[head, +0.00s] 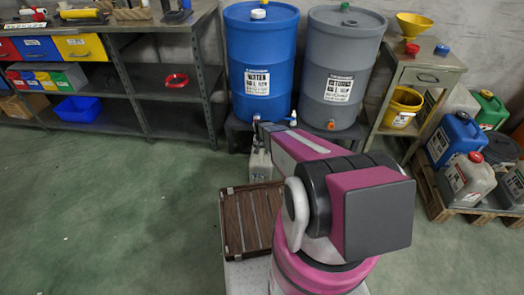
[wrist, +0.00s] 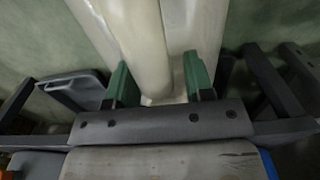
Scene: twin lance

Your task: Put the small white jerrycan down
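The small white jerrycan (head: 260,166) shows in the head view beyond my arm, in front of the drum stand. My arm hides part of it, and I cannot tell there whether its base touches the floor. In the wrist view its pale handle (wrist: 143,45) runs down between the green fingertips of my gripper (wrist: 156,82). In the head view the gripper itself is mostly hidden by the arm.
A blue drum (head: 262,60) and a grey drum (head: 340,65) stand on a low stand behind the jerrycan. A brown slatted tray (head: 232,248) lies left of my arm. Other jerrycans (head: 467,180) crowd a pallet at right. Green floor (head: 120,215) is clear at left.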

